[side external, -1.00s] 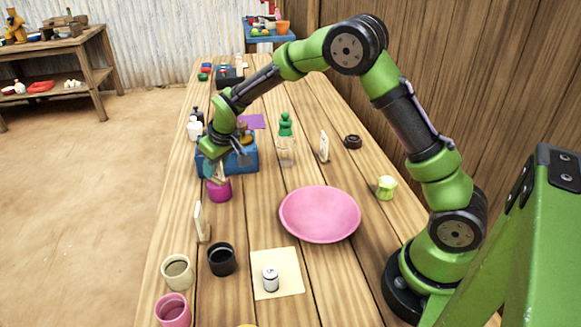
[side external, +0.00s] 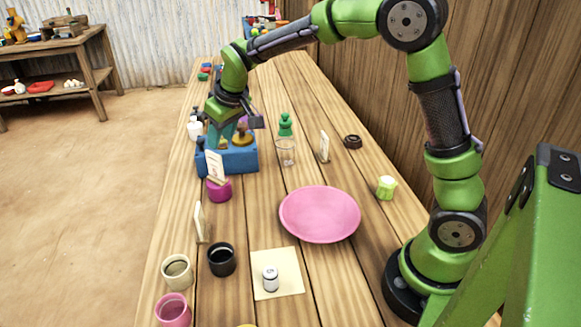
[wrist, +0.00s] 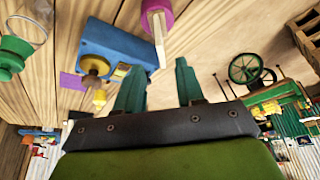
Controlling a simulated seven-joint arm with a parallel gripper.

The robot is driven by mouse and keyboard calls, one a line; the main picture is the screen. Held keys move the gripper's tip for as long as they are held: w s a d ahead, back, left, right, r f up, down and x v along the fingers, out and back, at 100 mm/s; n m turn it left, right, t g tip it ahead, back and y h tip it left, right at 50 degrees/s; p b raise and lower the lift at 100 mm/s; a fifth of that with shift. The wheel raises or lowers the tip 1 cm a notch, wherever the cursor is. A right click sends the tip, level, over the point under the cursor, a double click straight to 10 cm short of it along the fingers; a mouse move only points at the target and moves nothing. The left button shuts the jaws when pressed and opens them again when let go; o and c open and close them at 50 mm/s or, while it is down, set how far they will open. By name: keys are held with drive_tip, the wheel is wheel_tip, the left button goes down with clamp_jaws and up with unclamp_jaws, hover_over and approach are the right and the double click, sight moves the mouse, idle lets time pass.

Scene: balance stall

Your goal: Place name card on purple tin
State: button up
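The name card (side external: 215,166) is a pale upright card standing on top of the purple tin (side external: 219,190), leaning slightly. In the wrist view the card (wrist: 159,43) shows as a thin pale edge against the purple tin (wrist: 157,14). My gripper (side external: 236,126) is above and behind the tin, over the blue block, apart from the card. In the wrist view the two teal fingers of my gripper (wrist: 160,84) are spread with nothing between them.
The blue block (side external: 239,160) with brass weights stands just behind the tin. A pink plate (side external: 320,214) lies in front. One more card (side external: 199,221) stands nearer.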

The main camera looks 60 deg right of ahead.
drive_tip(key=s+r+m+t+y, duration=0.1)
drive_tip(key=s+r, duration=0.3)
drive_tip(key=s, duration=0.3)
drive_tip(key=s+r+m, duration=0.1)
drive_tip(key=s+r, duration=0.3)
drive_tip(key=s, duration=0.3)
drive_tip(key=s+a+f+m+t+y, duration=0.1)
drive_tip(key=s+m, duration=0.1)
drive_tip(key=s, duration=1)
drive_tip(key=shift+s+f+t, duration=0.25)
drive_tip(key=shift+s+t, duration=0.05)
drive_tip(key=shift+s, duration=0.1)
drive_tip(key=shift+a, duration=0.1)
